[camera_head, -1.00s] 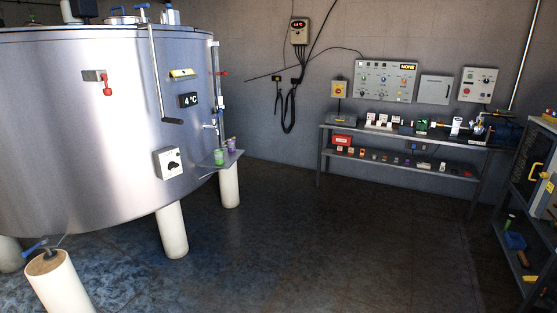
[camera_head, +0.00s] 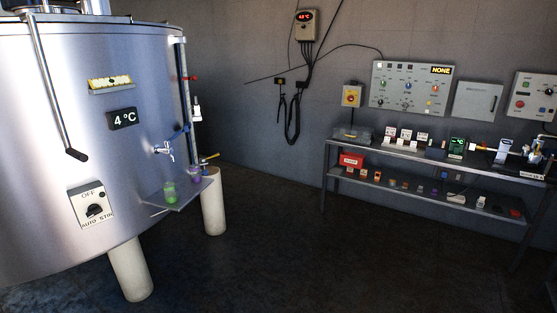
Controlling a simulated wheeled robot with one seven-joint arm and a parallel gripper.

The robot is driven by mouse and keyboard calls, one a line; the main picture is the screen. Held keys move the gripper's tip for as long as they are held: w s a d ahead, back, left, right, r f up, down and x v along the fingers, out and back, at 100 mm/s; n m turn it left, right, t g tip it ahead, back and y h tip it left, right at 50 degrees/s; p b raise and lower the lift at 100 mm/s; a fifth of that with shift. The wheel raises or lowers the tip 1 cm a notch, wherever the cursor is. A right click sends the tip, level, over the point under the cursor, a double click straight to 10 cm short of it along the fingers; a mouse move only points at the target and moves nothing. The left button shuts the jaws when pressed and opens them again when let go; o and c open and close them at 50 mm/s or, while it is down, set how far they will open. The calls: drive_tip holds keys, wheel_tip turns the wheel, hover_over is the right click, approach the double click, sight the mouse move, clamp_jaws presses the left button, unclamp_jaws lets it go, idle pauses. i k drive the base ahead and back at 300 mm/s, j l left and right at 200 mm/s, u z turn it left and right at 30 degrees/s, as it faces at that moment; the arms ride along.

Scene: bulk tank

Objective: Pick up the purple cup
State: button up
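A small purple cup (camera_head: 195,173) stands on a small grey shelf (camera_head: 178,199) fixed to the side of the big steel tank (camera_head: 60,150). A green cup (camera_head: 170,191) stands on the same shelf, in front of it and to the left. A tap (camera_head: 165,151) sticks out of the tank wall above the shelf. My gripper is not in this view.
White round legs (camera_head: 129,268) hold up the tank, one below the shelf (camera_head: 213,205). The dark floor (camera_head: 300,260) in front is clear. A two-level metal bench (camera_head: 440,157) with small items stands along the back wall at right.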

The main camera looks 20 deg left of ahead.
sight(196, 174)
drive_tip(key=i+j+u, duration=0.15)
drive_tip(key=i+u, duration=0.15)
drive_tip(key=i, duration=0.6)
drive_tip(key=i+l+u, duration=0.1)
drive_tip(key=i+u, duration=0.2)
drive_tip(key=i, duration=0.6)
drive_tip(key=i+j+z, duration=0.4)
drive_tip(key=i+j, duration=0.9)
drive_tip(key=j, duration=0.1)
